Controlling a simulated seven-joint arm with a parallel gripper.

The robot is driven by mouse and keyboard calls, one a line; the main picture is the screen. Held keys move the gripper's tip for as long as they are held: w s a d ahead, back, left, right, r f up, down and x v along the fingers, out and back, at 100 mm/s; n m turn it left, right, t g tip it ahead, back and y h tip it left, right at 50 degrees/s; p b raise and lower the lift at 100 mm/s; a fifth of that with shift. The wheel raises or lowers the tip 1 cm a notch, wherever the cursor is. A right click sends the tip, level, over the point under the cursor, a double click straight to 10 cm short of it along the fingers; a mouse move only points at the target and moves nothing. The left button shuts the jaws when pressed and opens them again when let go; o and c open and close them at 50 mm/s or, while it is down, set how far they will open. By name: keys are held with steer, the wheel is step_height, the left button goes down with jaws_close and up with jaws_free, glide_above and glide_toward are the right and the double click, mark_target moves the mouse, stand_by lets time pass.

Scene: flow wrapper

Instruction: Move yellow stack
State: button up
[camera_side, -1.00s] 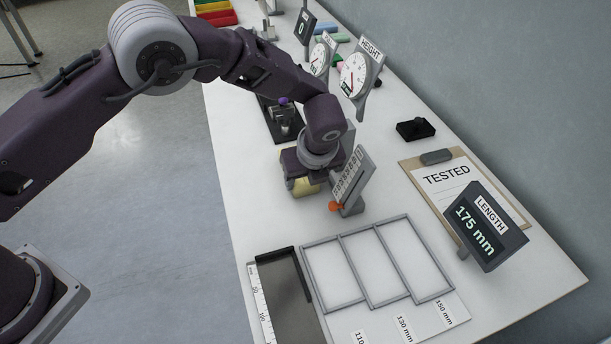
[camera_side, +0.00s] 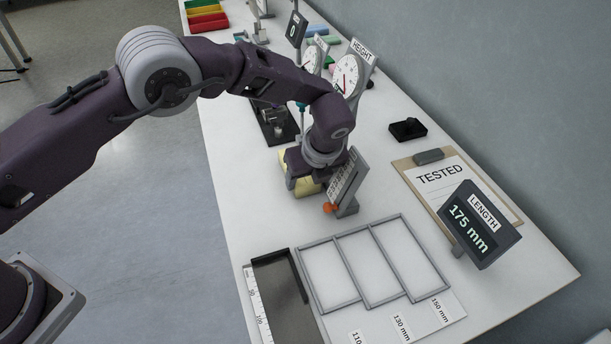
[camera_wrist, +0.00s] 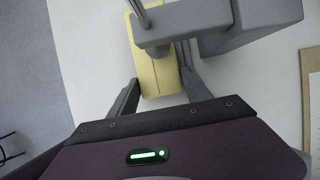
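A yellow stack (camera_side: 308,188) lies on the white bench, partly covered by my gripper and a grey stand in the side view. In the wrist view the yellow stack (camera_wrist: 160,78) shows lengthwise between my two fingers, its upper part partly hidden by a grey device. My gripper (camera_wrist: 160,80) is low over it, with one finger on each side. The fingers are apart and their tips are close to the stack's edges; I cannot tell whether they touch. In the side view my gripper (camera_side: 305,175) stands just behind the grey device.
The grey device (camera_side: 347,178) with an orange knob is very close on the right. A framed three-bay tray (camera_side: 333,240), a dark length gauge (camera_side: 280,285) and a display reading 175 mm (camera_side: 475,228) stand in front. A TESTED clipboard (camera_side: 410,175) lies right; a height dial (camera_side: 345,75) is behind.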

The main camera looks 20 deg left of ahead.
steer(key=shift+o, duration=1.1)
steer(key=shift+w+d, duration=0.3)
steer(key=shift+d, duration=0.25)
steer(key=v, duration=0.8)
steer(key=shift+s+a, duration=0.3)
steer(key=shift+a, duration=0.05)
steer(key=shift+a, duration=0.15)
